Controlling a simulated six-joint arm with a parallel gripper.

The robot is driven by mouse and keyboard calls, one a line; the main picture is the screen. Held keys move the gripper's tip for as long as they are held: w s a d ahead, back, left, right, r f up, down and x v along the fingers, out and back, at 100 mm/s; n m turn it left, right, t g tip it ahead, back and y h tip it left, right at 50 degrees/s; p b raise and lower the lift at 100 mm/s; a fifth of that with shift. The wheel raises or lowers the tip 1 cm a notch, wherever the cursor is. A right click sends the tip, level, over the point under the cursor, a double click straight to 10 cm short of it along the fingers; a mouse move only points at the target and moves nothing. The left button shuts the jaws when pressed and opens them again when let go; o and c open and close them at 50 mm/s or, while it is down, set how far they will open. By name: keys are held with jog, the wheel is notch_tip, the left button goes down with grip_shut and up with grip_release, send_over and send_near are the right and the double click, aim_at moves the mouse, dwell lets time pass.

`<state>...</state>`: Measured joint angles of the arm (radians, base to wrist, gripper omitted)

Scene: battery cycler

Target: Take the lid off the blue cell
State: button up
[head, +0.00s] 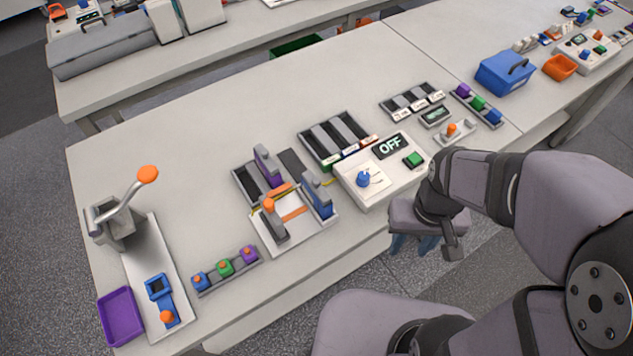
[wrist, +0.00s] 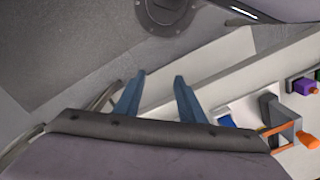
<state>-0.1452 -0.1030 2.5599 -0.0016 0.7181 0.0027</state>
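Two tall flat pieces that look like cells stand in the fixture area in the head view: a blue one (head: 319,197) at the right of the fixture (head: 298,236) and a purple one (head: 268,168) behind it. Each has a grey part at its top; I cannot tell whether that is a lid. A rail at the front holds a blue block (head: 201,281) with an orange knob, beside green and purple ones. My gripper (head: 415,244) is off the table's front edge, right of the fixture. Its blue fingers are apart and empty in the wrist view (wrist: 158,82).
A lever press (head: 115,222) and a purple tray (head: 120,315) stand at the left. A box with an OFF display (head: 383,170) stands between the fixture and my arm. Slotted racks (head: 337,138) are behind it. A blue box (head: 505,74) and an orange bin (head: 560,67) are far right.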

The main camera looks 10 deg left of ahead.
jog(key=a+n, duration=0.3)
jog(key=a, duration=0.2)
notch_tip(320, 180, up, 6)
jog(key=n+p, duration=0.1)
jog(key=p, duration=0.1)
send_over(318, 190)
jog(key=shift+r+t, duration=0.2)
jog(key=shift+t, duration=0.2)
jog(key=r+m, duration=0.3)
jog(key=w+r+m, duration=0.1)
jog(key=shift+a+r, duration=0.25)
jog(key=shift+a, duration=0.05)
jog(key=shift+s+d+m, duration=0.1)
jog(key=shift+d+m, duration=0.05)
jog(key=shift+m, duration=0.65)
jog(key=shift+f, duration=0.1)
